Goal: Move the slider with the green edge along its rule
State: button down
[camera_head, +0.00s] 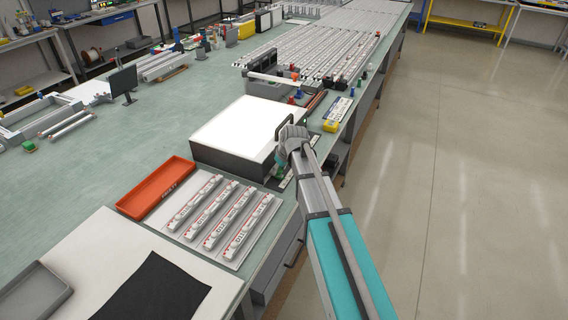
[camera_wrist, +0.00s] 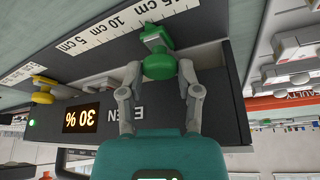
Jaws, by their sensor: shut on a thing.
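The green slider (camera_wrist: 158,62), with a round knob and a small block at its edge, sits on a white rule (camera_wrist: 110,27) marked in cm, in the wrist view. My gripper (camera_wrist: 159,72) has its two grey fingers shut on the green knob from either side. In the head view my gripper (camera_head: 291,142) is at the right side of the white-topped lightbox (camera_head: 235,125) and hides most of the rule and slider.
The box's dark front has a display (camera_wrist: 85,115) reading 30 %. In the head view, an orange tray (camera_head: 156,187) and several labelled white modules (camera_head: 222,215) lie in front of the box. A yellow block (camera_head: 330,126) stands behind my gripper. The bench edge is close on the right.

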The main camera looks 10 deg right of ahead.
jog(key=shift+c, duration=1.5)
grip_release()
